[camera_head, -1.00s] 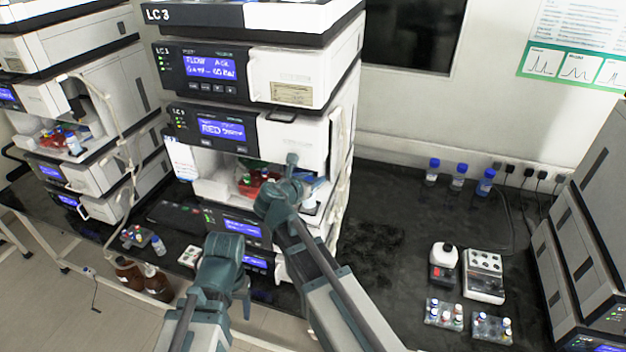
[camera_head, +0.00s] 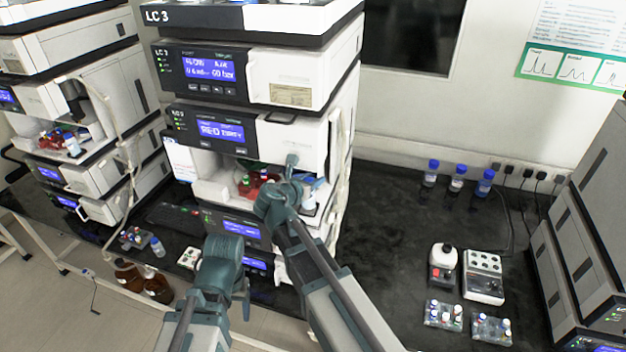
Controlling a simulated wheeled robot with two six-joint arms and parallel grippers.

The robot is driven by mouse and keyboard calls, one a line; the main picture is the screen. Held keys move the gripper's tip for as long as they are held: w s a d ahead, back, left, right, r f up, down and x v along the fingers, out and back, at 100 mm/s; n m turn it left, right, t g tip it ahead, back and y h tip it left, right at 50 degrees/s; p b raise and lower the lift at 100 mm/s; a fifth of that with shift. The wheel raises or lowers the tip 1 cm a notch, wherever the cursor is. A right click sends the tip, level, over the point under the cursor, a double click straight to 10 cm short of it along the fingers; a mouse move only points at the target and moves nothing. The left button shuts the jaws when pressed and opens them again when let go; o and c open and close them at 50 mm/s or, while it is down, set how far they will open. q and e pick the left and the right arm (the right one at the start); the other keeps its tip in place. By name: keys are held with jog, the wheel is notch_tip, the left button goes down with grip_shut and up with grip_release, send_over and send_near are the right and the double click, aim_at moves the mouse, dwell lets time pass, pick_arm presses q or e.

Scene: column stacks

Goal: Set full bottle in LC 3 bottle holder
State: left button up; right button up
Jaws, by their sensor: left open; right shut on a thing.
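The LC 3 stack (camera_head: 255,85) stands at centre left. An open bay (camera_head: 210,188) in its lower part has small bottles with red contents (camera_head: 258,183) in it, one with a green cap. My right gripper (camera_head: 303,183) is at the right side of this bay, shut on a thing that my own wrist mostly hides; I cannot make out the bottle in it. A pale shape shows beside the fingers. My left gripper (camera_head: 238,292) is open, low in front of the stack, apart from it.
Three blue-capped bottles (camera_head: 457,178) stand by the back wall. A white device (camera_head: 484,277), a small bottle unit (camera_head: 443,265) and vial racks (camera_head: 444,315) stand on the right bench. Another stack (camera_head: 75,110) is at the left.

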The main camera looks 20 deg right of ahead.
jog(key=shift+f+b, duration=0.85)
jog(key=shift+f, duration=0.05)
dwell(0.6)
jog(key=o, duration=1.1)
